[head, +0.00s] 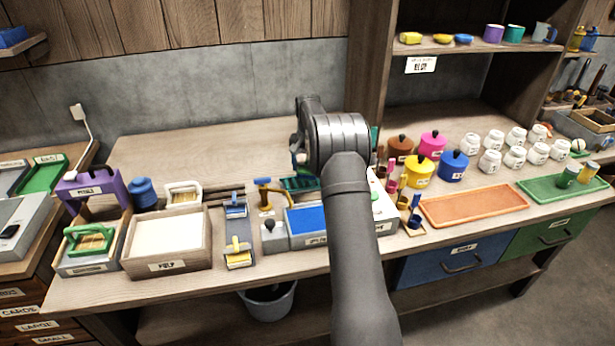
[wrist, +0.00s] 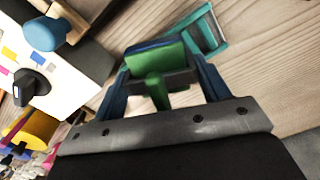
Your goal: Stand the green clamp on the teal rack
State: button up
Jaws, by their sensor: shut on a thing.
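The green clamp (wrist: 157,92) is between the two blue fingers of my gripper (wrist: 160,72) in the wrist view. My gripper is shut on it, and a dark blue edge shows along its far side. The teal rack (wrist: 208,32) lies on the wooden bench just beyond the clamp, at the upper right of the wrist view. I cannot tell whether clamp and rack touch. In the head view the teal rack (head: 300,183) shows left of my arm, partly hidden by it. My arm mostly hides the gripper and clamp there.
A blue-topped grey box (head: 312,222) and a white panel with a dark knob (wrist: 30,87) stand close by. A pulp tray (head: 168,265) and blue and yellow tools lie left. Coloured pots (head: 420,168) and an orange tray (head: 473,204) stand right. The back-left bench is clear.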

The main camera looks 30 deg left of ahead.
jog(key=shift+f, duration=2.35)
jog(key=shift+f, duration=0.1)
jog(key=o, duration=1)
jog(key=shift+o, duration=0.2)
notch_tip(320, 180, up, 12)
jog(key=shift+r, duration=0.15)
jog(key=shift+f, duration=4.15)
jog(key=shift+f, duration=0.1)
